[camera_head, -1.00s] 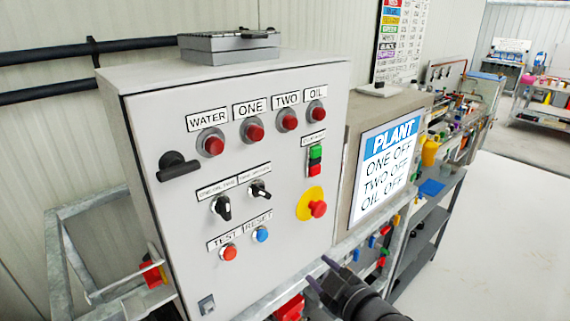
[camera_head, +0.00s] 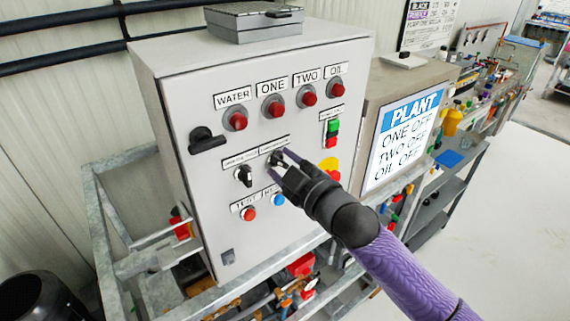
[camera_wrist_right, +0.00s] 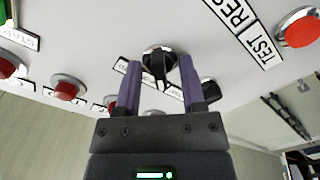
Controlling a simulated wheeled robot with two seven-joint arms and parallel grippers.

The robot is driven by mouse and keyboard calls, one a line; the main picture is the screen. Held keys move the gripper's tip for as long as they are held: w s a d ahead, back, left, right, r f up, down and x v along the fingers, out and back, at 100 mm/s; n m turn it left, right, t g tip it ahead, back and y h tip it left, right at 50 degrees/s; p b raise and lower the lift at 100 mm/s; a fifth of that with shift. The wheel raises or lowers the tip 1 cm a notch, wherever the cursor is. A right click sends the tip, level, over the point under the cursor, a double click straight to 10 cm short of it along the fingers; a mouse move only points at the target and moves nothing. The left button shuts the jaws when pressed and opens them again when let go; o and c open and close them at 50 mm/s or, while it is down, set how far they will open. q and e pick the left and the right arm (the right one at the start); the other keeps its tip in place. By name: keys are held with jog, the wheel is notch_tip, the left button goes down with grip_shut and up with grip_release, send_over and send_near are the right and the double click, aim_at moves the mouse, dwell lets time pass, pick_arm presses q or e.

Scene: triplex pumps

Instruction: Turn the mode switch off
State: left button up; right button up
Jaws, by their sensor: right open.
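The grey control panel (camera_head: 185,110) carries two black selector switches side by side. The left switch (camera_head: 243,176) is clear of the gripper; the right switch (camera_head: 275,159) is partly hidden behind my right gripper (camera_head: 280,168). Their labels are too small to read, so I cannot tell which is the mode switch. In the right wrist view, my open right gripper (camera_wrist_right: 160,82) points at the panel with the right switch (camera_wrist_right: 160,62) between its purple fingers. I cannot tell whether they touch it. The left switch (camera_wrist_right: 210,91) shows beyond one finger. My left gripper is not in view.
Red lamps (camera_head: 236,120) line the panel above. The red test button (camera_head: 249,213), blue reset button (camera_head: 279,199) and yellow-backed red emergency stop (camera_head: 331,167) are close to the gripper. The plant screen (camera_head: 400,140) reads one off, two off, oil off.

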jog(key=shift+c, duration=0.3)
grip_shut()
jog(key=shift+m, duration=0.3)
jog(key=m+p, duration=0.1)
jog(key=m, duration=0.2)
jog(key=shift+p, duration=0.4)
jog(key=shift+m+p, duration=0.7)
jog(key=shift+m, duration=1.8)
